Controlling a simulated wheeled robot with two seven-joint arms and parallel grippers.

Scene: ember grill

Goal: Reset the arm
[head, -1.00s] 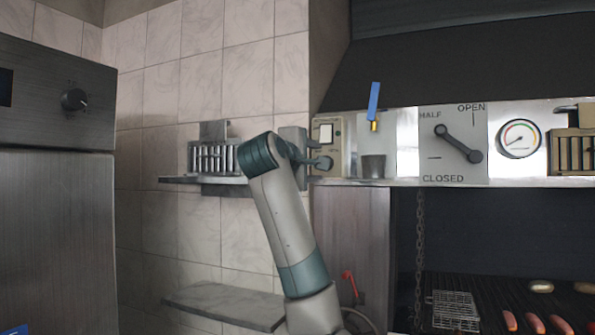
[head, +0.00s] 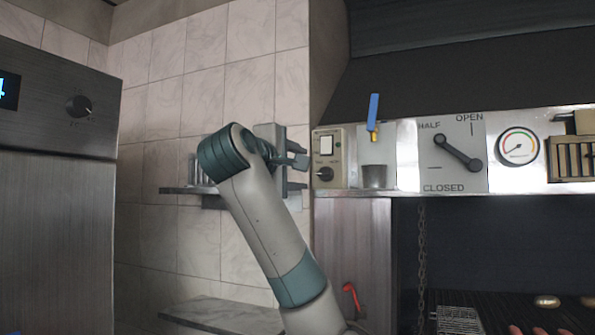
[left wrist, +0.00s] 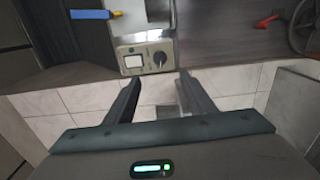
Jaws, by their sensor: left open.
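My left gripper (head: 298,162) is open and empty, a little to the left of a control box (head: 330,145) on the metal panel. The box has a white switch and a dark round knob (head: 325,174). In the left wrist view, the gripper's two dark fingers (left wrist: 160,86) are spread, with the box (left wrist: 146,50) beyond the tips. There is a visible gap between fingers and knob (left wrist: 159,58). My right gripper is not in view.
A wall shelf (head: 190,191) with a rack stands behind my left arm. A lever panel (head: 452,153) and a gauge (head: 518,146) are to the right, above the grill. A steel oven (head: 55,230) is at far left. A red handle (head: 351,294) shows low.

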